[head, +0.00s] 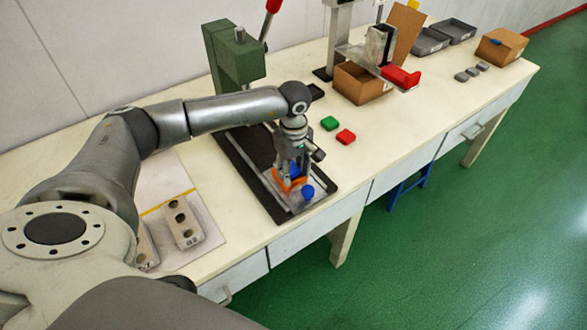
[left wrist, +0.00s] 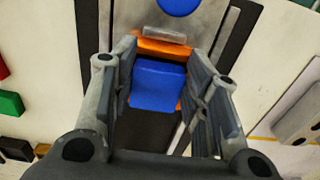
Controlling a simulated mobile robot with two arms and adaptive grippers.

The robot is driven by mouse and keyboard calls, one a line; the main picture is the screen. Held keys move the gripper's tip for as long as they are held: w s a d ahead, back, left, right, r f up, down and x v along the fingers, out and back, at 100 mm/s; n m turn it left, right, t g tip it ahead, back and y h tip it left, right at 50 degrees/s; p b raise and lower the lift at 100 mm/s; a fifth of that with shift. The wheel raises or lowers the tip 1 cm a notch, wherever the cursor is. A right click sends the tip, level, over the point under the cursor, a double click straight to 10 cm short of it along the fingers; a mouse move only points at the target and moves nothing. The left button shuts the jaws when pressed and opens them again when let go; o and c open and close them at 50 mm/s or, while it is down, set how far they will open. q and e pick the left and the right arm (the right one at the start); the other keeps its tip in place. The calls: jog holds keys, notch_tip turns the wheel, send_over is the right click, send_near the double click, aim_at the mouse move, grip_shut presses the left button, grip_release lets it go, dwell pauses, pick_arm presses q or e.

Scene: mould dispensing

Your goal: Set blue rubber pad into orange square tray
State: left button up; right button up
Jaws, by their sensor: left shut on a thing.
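My left gripper (head: 290,178) points down over the fixture on the bench. In the left wrist view its two fingers (left wrist: 160,95) stand on either side of the blue rubber pad (left wrist: 157,88), and it is shut on the pad. The pad also shows as a small blue patch between the fingers in the head view (head: 295,170). The orange square tray (left wrist: 160,47) lies directly below the pad, its far edge and part of one side showing. In the head view the tray (head: 279,181) is partly hidden by the gripper. I cannot tell whether the pad touches the tray floor.
A blue round knob (head: 307,192) is at the fixture's front end. A green press (head: 232,55) with a red-tipped lever stands behind. Green (head: 329,123) and red (head: 346,137) blocks lie to the right. A labelled grey block (head: 182,222) lies left. Cardboard boxes stand farther right.

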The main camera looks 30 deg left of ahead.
pick_arm(q)
jog(key=shift+f, duration=0.1)
jog(key=o, duration=1.1)
notch_tip(320, 180, up, 12)
dwell(0.4)
